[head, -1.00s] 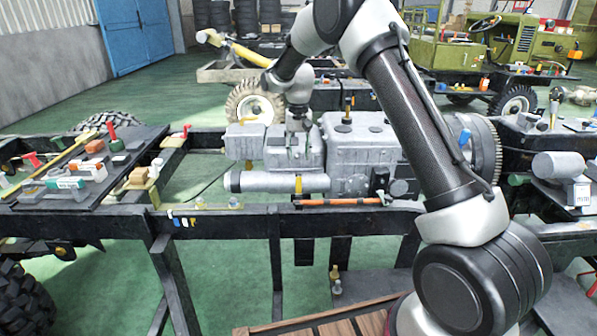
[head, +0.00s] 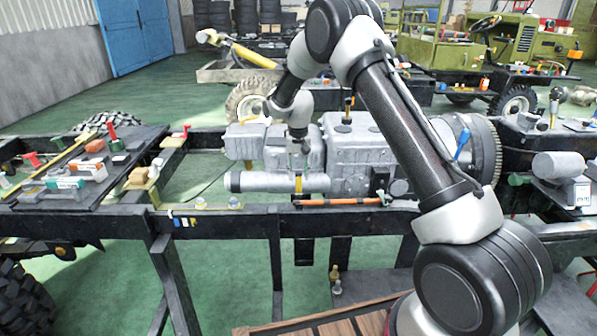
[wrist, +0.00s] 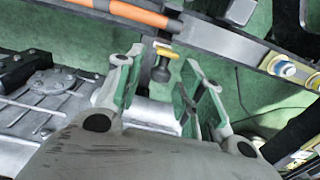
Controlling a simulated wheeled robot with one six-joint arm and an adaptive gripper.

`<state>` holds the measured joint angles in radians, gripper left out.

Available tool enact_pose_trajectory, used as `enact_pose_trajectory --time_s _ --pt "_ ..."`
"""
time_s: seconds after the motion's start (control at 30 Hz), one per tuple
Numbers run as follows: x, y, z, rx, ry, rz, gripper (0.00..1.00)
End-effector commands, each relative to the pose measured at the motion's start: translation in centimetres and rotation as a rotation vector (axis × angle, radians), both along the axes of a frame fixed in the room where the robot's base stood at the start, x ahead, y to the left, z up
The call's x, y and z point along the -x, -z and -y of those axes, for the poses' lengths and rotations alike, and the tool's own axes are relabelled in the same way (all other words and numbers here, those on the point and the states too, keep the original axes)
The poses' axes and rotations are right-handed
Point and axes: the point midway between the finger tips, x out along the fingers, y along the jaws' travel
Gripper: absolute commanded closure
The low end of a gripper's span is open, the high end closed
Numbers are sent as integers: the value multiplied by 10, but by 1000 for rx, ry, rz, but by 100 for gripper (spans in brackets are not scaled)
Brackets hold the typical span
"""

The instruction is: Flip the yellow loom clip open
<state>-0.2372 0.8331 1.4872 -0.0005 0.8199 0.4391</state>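The yellow loom clip (head: 298,184) is a small upright strip at the front of the engine, by the silver cylinder and just above the left end of an orange hose (head: 340,201). In the wrist view a small yellow piece (wrist: 168,53) with a dark knob below it shows between and beyond my fingertips. My gripper (wrist: 163,82) is open, its green-padded fingers apart with nothing between them. In the head view my gripper (head: 300,148) is over the engine, above the clip and apart from it. Whether the clip is open or shut is too small to tell.
The silver engine block (head: 350,150) stands close around my gripper. The black chassis rail (head: 250,222) runs along its near side. A tray of parts (head: 60,195) lies to the left. A blue-handled lever (head: 462,143) stands to the right.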

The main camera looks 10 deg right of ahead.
Motion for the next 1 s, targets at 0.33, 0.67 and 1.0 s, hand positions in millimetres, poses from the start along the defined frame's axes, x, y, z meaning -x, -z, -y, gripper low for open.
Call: enact_pose_trajectory --time_s 0.33,0.67,1.0 --pt "0 0 0 0 0 0 100" --pt "-37 15 8 0 1 1 100" --pt "-41 16 10 1 0 6 74"
